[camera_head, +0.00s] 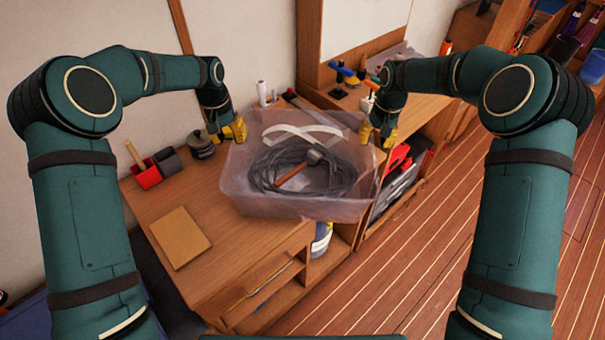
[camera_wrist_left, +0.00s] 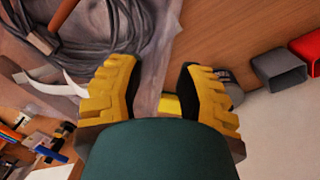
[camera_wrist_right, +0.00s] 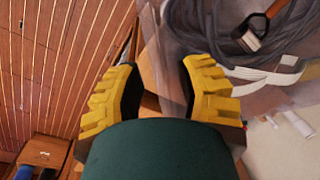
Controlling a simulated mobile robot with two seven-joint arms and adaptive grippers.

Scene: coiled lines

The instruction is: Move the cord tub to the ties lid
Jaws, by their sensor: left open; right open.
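The cord tub is a large translucent pinkish tub (camera_head: 300,205) at the desk's right end in the head view. A dark coiled cord (camera_head: 262,172), a hammer (camera_head: 296,175) and white crossed straps (camera_head: 310,133) show within its outline. My left gripper (camera_head: 235,131) is open at its left rim; the left wrist view shows tub wall (camera_wrist_left: 153,45) between the fingers. My right gripper (camera_head: 379,136) is open at the right rim, with the wall (camera_wrist_right: 165,65) near its fingers. Contact is unclear. I cannot pick out a ties lid.
The wooden desk (camera_head: 215,275) holds a tan notebook (camera_head: 180,238), red (camera_head: 147,173) and grey (camera_head: 168,162) holders and a dark pot (camera_head: 201,146). Another bench (camera_head: 430,100) with tools stands behind right. Open plank floor (camera_head: 430,270) lies to the right.

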